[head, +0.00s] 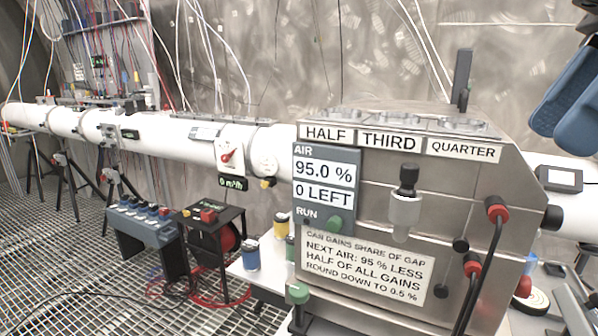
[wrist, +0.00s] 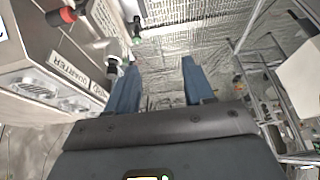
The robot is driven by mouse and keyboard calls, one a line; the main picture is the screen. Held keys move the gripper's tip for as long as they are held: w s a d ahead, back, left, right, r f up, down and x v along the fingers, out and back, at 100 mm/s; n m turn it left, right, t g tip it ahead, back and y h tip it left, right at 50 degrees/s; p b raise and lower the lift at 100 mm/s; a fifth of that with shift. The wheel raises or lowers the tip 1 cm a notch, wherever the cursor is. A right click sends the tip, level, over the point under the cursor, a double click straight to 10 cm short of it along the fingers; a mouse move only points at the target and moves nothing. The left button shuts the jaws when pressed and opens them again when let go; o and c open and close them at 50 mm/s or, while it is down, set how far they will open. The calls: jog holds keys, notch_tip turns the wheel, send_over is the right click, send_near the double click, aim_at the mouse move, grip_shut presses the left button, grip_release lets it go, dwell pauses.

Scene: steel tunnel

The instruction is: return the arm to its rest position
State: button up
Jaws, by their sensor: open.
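My gripper (head: 559,126) shows at the upper right edge of the head view, with its blue fingers pointing down. It hangs in the air to the right of the steel box (head: 465,215). In the wrist view my gripper (wrist: 161,82) has its two blue fingers well apart, with nothing between them. The box shows in the wrist view at the left, with its QUARTER label (wrist: 68,70) upside down. The rest of my arm is mostly out of the head view.
A long white tube (head: 180,136) runs left from the box and comes out again at its right. Red-ended cables (head: 496,213) hang on the box's right side. Blue and yellow jars (head: 250,256) stand left of it. Grated floor (head: 75,240) lies open at the left.

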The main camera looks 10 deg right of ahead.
jog(key=w+a+f+m+t+y, duration=0.3)
jog(key=w+a+m+t+y, duration=0.2)
jog(key=w+a+t+y, duration=0.5)
notch_tip(320, 180, down, 17)
jog(key=d+m+t+h, duration=0.3)
jog(key=m+t+h, duration=0.4)
jog(key=m, duration=0.4)
jog(key=s+d+f+m+g+h, duration=0.1)
jog(key=s+f+m+g+h, duration=0.15)
jog(key=s+f+h, duration=0.85)
jog(key=s+d+f+n+g+y, duration=0.1)
jog(key=s+n, duration=0.3)
jog(key=s, duration=0.7)
jog(key=s+d+f+n+g+y, duration=0.1)
jog(key=s+f+n+y, duration=0.2)
jog(key=s, duration=0.9)
jog(key=shift+d+f+n, duration=0.35)
jog(key=shift+f, duration=0.45)
